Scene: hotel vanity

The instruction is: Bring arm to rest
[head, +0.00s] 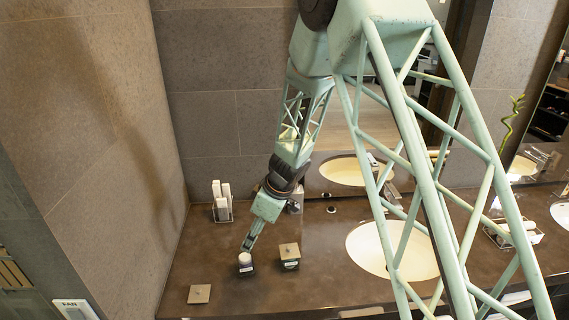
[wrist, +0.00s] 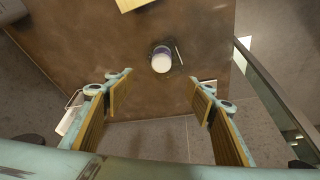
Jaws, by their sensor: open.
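My gripper (head: 248,246) is at the end of my pale green arm, low over the left part of the brown counter (head: 215,255). In the wrist view its two fingers (wrist: 160,80) are spread apart with nothing between the pads. A dark jar with white contents (head: 245,262) stands upright just below the fingertips in the head view. The same open jar shows beyond the fingers in the wrist view (wrist: 161,62). I cannot tell exactly how large the gap between fingertips and jar is.
A second dark jar with a square tan lid (head: 289,252) stands to the right. A loose tan square lid (head: 199,294) lies at the front left. A rack with white items (head: 222,203) is near the back wall. A sink (head: 385,250) lies right; the stone wall (head: 90,130) bounds the left.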

